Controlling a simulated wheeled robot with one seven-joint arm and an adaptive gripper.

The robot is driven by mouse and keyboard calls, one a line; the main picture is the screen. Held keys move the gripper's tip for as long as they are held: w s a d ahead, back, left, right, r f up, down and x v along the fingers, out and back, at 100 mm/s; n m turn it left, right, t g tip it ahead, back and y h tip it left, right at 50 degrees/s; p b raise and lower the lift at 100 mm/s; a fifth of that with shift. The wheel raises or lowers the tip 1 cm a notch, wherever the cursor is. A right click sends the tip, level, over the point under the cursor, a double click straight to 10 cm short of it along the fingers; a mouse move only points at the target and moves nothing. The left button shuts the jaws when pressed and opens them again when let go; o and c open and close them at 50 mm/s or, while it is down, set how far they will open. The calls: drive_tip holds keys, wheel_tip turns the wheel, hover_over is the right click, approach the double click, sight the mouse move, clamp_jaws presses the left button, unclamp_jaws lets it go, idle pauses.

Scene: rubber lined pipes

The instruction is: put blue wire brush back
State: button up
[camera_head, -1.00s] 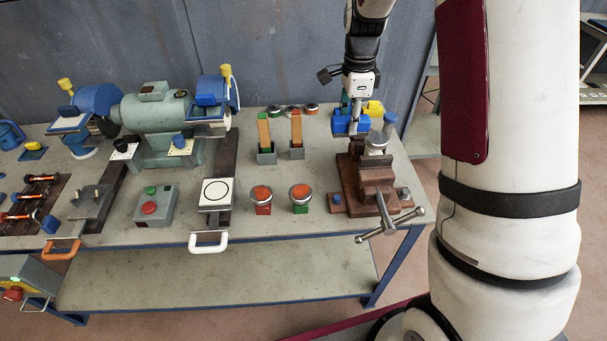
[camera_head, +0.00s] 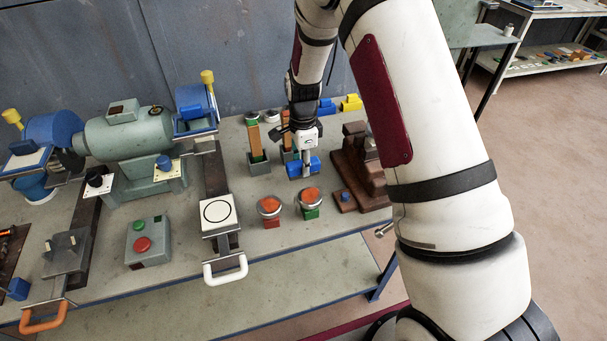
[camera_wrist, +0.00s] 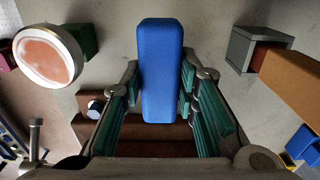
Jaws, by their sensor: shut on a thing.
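The blue wire brush (camera_head: 303,168) shows as a smooth blue block in my gripper (camera_head: 306,164). In the wrist view the blue block (camera_wrist: 161,70) stands lengthwise between the two green-padded fingers of my gripper (camera_wrist: 160,110), which is shut on it. Its bristles do not show.
A red-based tin (camera_head: 270,209) and a green-based tin (camera_head: 309,204) stand close in front. Upright wooden pieces (camera_head: 254,138) stand in the holders. Another blue block (camera_head: 326,106) and a yellow block (camera_head: 351,102) lie behind. The grinder (camera_head: 135,140) is at the left.

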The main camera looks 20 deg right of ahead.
drive_tip(key=shift+f, duration=2.1)
drive_tip(key=shift+f, duration=0.2)
drive_tip(key=o, duration=1.1)
drive_tip(key=shift+r, duration=0.1)
